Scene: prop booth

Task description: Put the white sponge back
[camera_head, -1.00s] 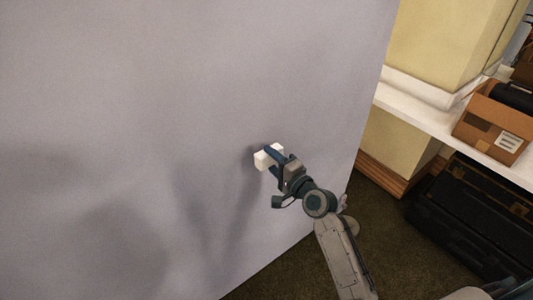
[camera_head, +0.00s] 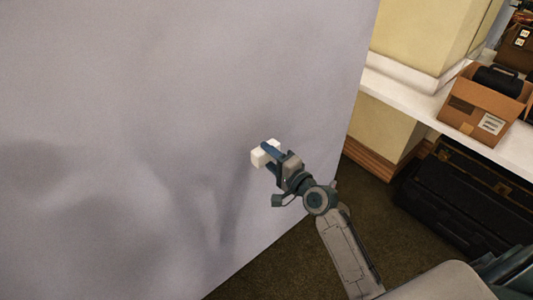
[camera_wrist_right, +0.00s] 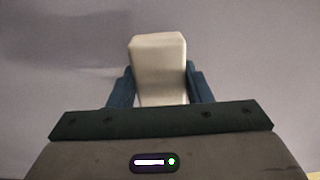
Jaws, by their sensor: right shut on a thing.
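The white sponge (camera_head: 259,157) is a small pale block held in front of the large grey panel. My right gripper (camera_head: 268,155) is shut on it, with one blue finger on each side. In the right wrist view the sponge (camera_wrist_right: 158,68) stands up between the two blue fingers of the gripper (camera_wrist_right: 160,90), its far end sticking out past them. I cannot tell whether the sponge touches the panel. My left gripper is not in view.
The grey panel (camera_head: 130,90) fills the left and middle. To the right, a white shelf (camera_head: 400,95) carries an open cardboard box (camera_head: 478,108) with a dark item in it. Black cases (camera_head: 450,200) stand below on the dark carpet (camera_head: 290,265).

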